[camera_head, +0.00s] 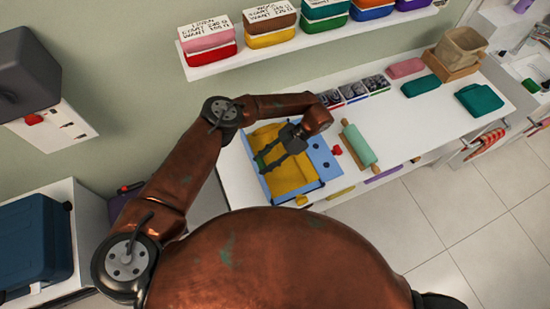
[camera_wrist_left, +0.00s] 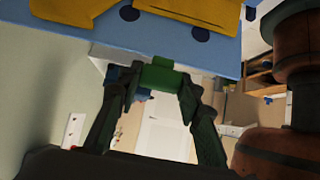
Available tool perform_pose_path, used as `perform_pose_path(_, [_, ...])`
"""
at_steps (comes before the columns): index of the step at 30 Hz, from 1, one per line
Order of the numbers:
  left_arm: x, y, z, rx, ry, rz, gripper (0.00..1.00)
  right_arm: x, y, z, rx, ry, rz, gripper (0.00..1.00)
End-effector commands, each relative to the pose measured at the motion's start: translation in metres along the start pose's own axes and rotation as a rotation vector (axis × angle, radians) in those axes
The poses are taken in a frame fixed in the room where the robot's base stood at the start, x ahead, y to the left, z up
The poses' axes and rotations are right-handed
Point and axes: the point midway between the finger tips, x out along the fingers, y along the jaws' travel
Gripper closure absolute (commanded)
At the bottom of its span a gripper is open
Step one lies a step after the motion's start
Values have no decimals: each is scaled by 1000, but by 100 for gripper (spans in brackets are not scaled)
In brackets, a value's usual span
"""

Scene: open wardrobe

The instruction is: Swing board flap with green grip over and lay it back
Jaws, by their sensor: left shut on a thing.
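A blue folding board (camera_head: 321,156) lies on the white counter with a yellow garment (camera_head: 290,177) spread on it. My left gripper (camera_head: 264,162) reaches over the board from the upper right, its dark fingers pointing to the lower left. In the left wrist view, its fingertips (camera_wrist_left: 158,80) are closed on the green grip (camera_wrist_left: 158,75) at the edge of a blue flap (camera_wrist_left: 190,55). Yellow cloth (camera_wrist_left: 195,12) shows against the blue board there. The head view does not clearly show the flap's tilt. My right gripper is out of view.
A rolling pin with a green body (camera_head: 358,144) and a small red object (camera_head: 337,150) lie right of the board. Small trays (camera_head: 353,92) stand behind. A shelf (camera_head: 290,48) with folded cloths hangs above.

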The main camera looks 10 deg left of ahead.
Motion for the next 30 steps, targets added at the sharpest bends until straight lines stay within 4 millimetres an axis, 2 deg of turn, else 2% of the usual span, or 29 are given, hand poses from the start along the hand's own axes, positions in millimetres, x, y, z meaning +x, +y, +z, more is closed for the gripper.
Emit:
perform_pose_path(9, [-16,-1,20,2,-2,-1,75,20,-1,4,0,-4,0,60])
perform_pose_path(14, [-20,-1,25,2,-2,1,75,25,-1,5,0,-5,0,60])
perform_pose_path(27, [-33,-1,58,2,0,1,75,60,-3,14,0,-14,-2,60])
perform_pose_path(30, [-37,-1,60,2,-2,0,75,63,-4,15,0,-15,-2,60])
